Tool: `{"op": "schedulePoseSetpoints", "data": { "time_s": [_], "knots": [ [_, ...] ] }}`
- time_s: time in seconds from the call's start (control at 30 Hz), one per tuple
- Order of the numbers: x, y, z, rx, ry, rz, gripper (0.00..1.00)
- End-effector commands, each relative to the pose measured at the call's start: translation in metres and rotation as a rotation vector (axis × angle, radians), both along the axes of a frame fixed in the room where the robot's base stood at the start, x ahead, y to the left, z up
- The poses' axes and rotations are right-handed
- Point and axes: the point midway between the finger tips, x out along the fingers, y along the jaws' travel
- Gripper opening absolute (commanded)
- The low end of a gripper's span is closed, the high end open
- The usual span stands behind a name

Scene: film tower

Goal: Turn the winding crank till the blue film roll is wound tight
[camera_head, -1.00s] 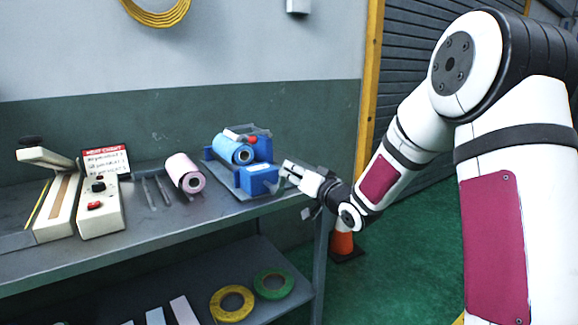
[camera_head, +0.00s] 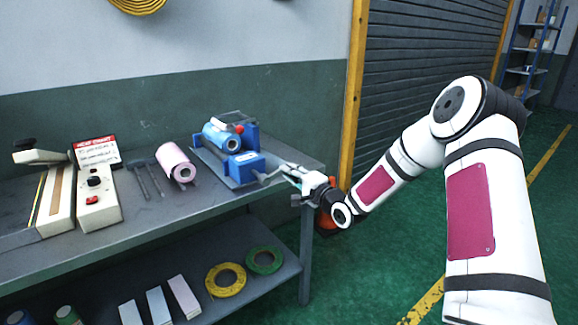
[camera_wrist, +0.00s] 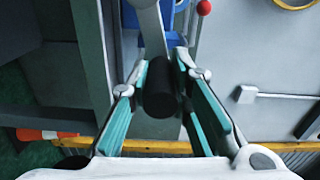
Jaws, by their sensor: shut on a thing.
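The blue film roll (camera_head: 220,138) sits in a blue winding stand (camera_head: 245,166) at the right end of the workbench. The winding crank (camera_head: 268,175) sticks out from the stand's right side. In the wrist view the grey crank arm (camera_wrist: 152,32) runs down from the blue stand (camera_wrist: 185,20) to a black crank handle (camera_wrist: 160,90). My gripper (camera_head: 287,172) is at the crank, right of the stand. In the wrist view its teal-padded fingers (camera_wrist: 158,85) are on both sides of the handle, shut on it. How tight the roll is cannot be told.
A red knob (camera_head: 239,129) stands on the winder. A pink roll (camera_head: 175,160), hand tools (camera_head: 146,178) and a heat-sealer box (camera_head: 97,195) lie to the left. Yellow (camera_head: 225,279) and green (camera_head: 264,260) tape rings lie on the lower shelf. An orange cone (camera_head: 326,217) stands behind the gripper.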

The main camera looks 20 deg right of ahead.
Motion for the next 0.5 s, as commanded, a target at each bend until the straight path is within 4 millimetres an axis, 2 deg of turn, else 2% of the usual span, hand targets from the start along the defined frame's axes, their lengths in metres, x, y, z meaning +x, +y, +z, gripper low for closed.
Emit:
{"op": "schedulePoseSetpoints", "data": {
  "time_s": [0.5],
  "knots": [
    [0.0,-0.002,-0.036,0.456,0.15,-0.003,0.0]
  ]
}}
